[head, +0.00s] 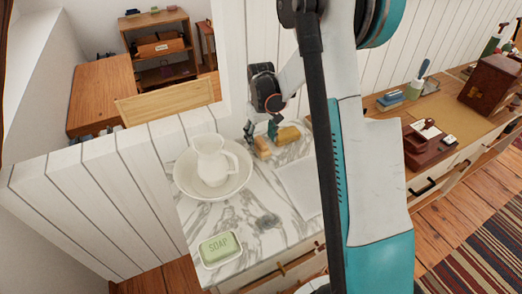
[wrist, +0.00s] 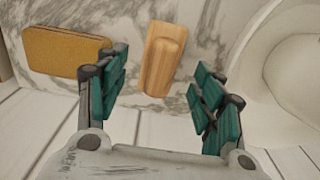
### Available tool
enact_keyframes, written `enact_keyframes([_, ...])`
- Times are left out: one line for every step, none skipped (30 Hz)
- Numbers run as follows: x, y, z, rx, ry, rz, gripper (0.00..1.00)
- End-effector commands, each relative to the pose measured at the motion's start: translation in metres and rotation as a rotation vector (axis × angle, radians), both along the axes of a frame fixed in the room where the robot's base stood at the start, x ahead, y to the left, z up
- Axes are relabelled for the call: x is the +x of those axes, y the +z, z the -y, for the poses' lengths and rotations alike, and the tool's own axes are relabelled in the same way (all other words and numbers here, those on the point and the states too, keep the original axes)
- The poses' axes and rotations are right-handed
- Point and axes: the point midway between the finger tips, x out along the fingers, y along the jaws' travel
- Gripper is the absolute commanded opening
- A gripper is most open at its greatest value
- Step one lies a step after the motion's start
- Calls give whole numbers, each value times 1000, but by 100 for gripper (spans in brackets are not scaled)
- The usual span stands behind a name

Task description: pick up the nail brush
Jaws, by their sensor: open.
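The nail brush shows as a pale wooden block with a raised grip in the wrist view (wrist: 163,58), lying on the marble top. In the head view it is a small tan block (head: 262,148) near the back of the washstand. My gripper (wrist: 161,72) is open and empty, its teal fingers standing apart on the left and right of the brush in the picture. In the head view my gripper (head: 261,131) hangs close by the brush. I cannot tell the exact height of the fingertips above the marble. The brush's bristles are hidden underneath.
A yellow-brown sponge (wrist: 65,52) lies left of the brush in the wrist view, close to the left finger. A white basin (head: 183,184) with a pitcher (head: 211,160) stands on the other side. A soap dish (head: 220,250) is at the front. White plank wall runs behind the marble.

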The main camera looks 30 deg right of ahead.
Motion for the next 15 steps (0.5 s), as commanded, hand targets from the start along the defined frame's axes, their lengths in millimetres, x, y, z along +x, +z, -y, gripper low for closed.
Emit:
enact_keyframes([0,-12,-1,0,0,0,62])
enact_keyframes([0,-16,-1,0,0,0,62])
enact_keyframes([0,-21,0,0,0,0,62])
enact_keyframes([0,-24,0,0,0,0,62])
enact_keyframes([0,-26,0,0,0,0,62])
enact_keyframes([0,-27,0,0,0,0,62])
enact_keyframes([0,-28,0,0,0,0,62])
enact_keyframes([0,-27,0,0,0,0,62])
enact_keyframes([0,-27,0,0,0,0,62])
enact_keyframes([0,-26,0,0,0,0,62])
enact_keyframes([0,-26,0,0,0,0,62])
enact_keyframes([0,-26,0,0,0,0,62])
enact_keyframes([0,-26,0,0,0,0,55])
enact_keyframes([0,-26,0,0,0,0,48])
enact_keyframes([0,-26,0,0,0,0,39])
